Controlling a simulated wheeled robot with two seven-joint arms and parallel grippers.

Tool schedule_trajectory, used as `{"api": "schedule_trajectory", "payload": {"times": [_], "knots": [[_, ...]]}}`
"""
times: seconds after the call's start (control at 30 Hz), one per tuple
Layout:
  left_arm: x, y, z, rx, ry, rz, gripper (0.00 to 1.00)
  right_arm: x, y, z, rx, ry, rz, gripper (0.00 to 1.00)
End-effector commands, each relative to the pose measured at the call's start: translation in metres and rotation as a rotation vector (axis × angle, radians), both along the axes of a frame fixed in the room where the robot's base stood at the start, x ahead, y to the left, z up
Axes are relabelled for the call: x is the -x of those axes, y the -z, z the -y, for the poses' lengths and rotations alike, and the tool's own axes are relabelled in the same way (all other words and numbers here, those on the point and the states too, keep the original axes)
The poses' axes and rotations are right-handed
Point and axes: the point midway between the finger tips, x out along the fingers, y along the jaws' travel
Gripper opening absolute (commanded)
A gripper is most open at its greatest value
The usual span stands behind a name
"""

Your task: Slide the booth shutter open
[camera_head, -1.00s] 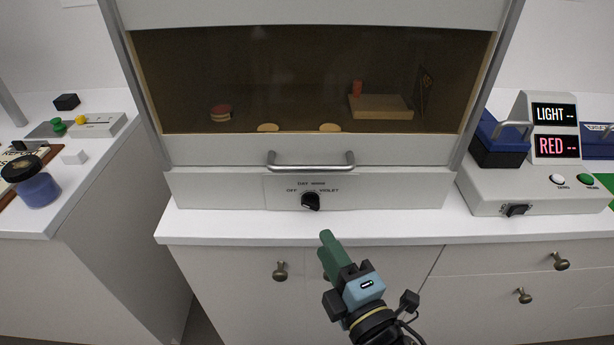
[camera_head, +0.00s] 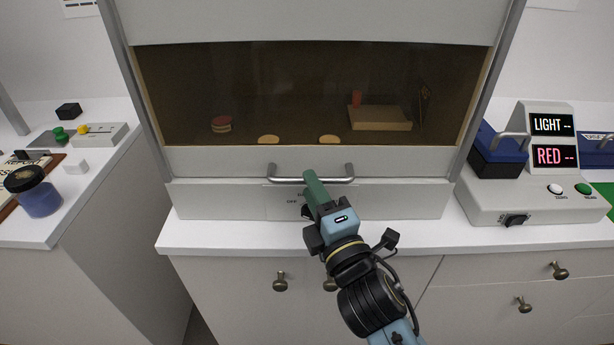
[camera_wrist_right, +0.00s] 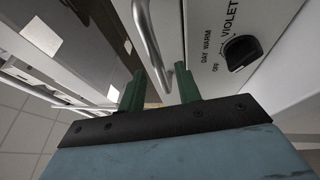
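The booth shutter (camera_head: 215,161) is down, its pale bottom rail just above the control panel and its dark see-through pane above. A metal bar handle (camera_head: 285,180) runs across the rail. My right gripper (camera_head: 310,175) is at the middle of this handle. In the right wrist view, its two green fingers (camera_wrist_right: 159,82) are apart, and the handle bar (camera_wrist_right: 150,45) runs into the gap between them. I cannot tell whether either finger touches the bar. My left gripper is not in view.
The control panel (camera_head: 225,201) with a black knob (camera_wrist_right: 242,53) sits below the handle, close to my gripper. Inside the booth are a red-topped jar (camera_head: 221,124), pale discs and a block (camera_head: 380,119). A blue jar (camera_head: 38,195) and a readout unit (camera_head: 490,205) flank it.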

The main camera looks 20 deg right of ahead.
Motion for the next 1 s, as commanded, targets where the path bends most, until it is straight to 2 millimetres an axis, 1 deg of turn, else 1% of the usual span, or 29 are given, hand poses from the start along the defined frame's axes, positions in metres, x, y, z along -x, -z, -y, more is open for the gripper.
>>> {"api": "schedule_trajectory", "payload": {"times": [0.03,0.1,0.23,0.37,0.6,0.87,1.0], "knots": [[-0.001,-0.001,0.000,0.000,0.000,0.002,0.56,-0.007,-0.003,-0.001,0.001,-0.001,0.002,0.34],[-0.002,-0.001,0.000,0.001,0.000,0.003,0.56,-0.015,-0.003,-0.002,0.000,-0.001,0.002,0.34],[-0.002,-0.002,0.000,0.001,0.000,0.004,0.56,-0.025,-0.005,-0.003,-0.001,0.000,0.001,0.34],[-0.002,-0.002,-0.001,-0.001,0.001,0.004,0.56,-0.029,-0.005,-0.004,-0.001,0.000,-0.001,0.34],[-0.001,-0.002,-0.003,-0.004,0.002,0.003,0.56,-0.029,-0.005,-0.003,-0.001,0.000,-0.001,0.34],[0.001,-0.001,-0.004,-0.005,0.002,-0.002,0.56,-0.029,-0.005,-0.003,-0.001,0.000,-0.001,0.00],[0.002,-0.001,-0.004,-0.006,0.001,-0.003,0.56,-0.029,-0.005,-0.003,-0.001,0.000,-0.001,0.00]]}}
